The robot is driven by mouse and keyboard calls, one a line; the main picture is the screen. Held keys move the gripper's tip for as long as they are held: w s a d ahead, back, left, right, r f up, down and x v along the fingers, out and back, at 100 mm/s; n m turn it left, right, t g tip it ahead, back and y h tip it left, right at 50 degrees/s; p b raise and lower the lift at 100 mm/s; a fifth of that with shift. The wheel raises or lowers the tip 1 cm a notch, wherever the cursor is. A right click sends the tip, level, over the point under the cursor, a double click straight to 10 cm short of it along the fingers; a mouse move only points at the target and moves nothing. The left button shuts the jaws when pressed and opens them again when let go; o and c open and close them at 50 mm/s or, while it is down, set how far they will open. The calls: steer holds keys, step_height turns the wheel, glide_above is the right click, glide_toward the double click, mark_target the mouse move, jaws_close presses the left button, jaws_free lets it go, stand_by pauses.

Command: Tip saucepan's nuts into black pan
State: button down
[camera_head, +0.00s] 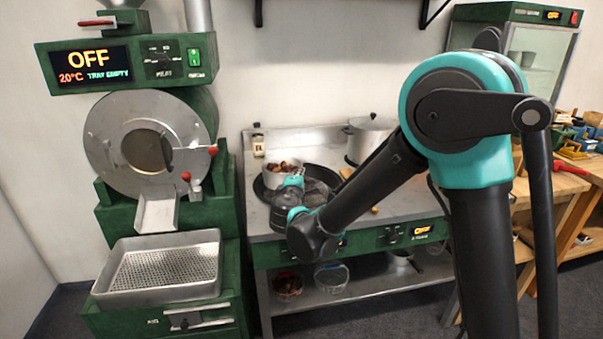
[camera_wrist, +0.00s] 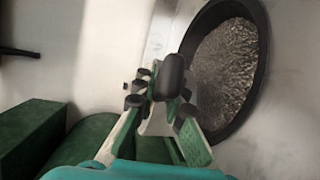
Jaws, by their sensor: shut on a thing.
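A metal saucepan (camera_head: 269,181) with brown nuts (camera_head: 285,167) in it shows in the head view, over or beside the left back part of the black pan (camera_head: 258,190). I cannot tell how high it is above the stove. My gripper (camera_head: 292,183) is at its near side, and my wrist hides part of the black pan. In the wrist view my gripper (camera_wrist: 160,108) is shut on a dark piece (camera_wrist: 171,76) that looks like the saucepan's handle. A black-rimmed round thing with a grey, mottled inside (camera_wrist: 225,70), probably the black pan, shows on the right there.
A lidded pot (camera_head: 370,138) stands at the back right of the stove top. A small bottle (camera_head: 258,140) stands at the back left. The green roaster (camera_head: 215,95) with its metal tray (camera_head: 215,262) is close on the left. Bowls (camera_head: 331,277) sit on the lower shelf.

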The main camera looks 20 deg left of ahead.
steer(key=m+g, duration=0.2)
steer(key=w+d+m+g, duration=0.1)
steer(key=shift+f+g+y, duration=0.25)
steer(key=shift+g+y, duration=0.05)
steer(key=shift+w+d+f+m+g+y, duration=0.7)
steer(key=shift+w+d+m+g+y, duration=0.25)
steer(key=shift+w+m+g+y, duration=0.55)
steer(key=shift+w+d+f+m+g+y, duration=0.75)
steer(key=shift+w+d+m+g+y, duration=0.3)
steer(key=shift+m+g, duration=0.75)
steer(key=shift+w+d+f+m+g+y, duration=0.8)
steer(key=shift+w+m+g+y, duration=0.45)
steer(key=shift+g, duration=0.75)
steer(key=shift+s+r, duration=0.1)
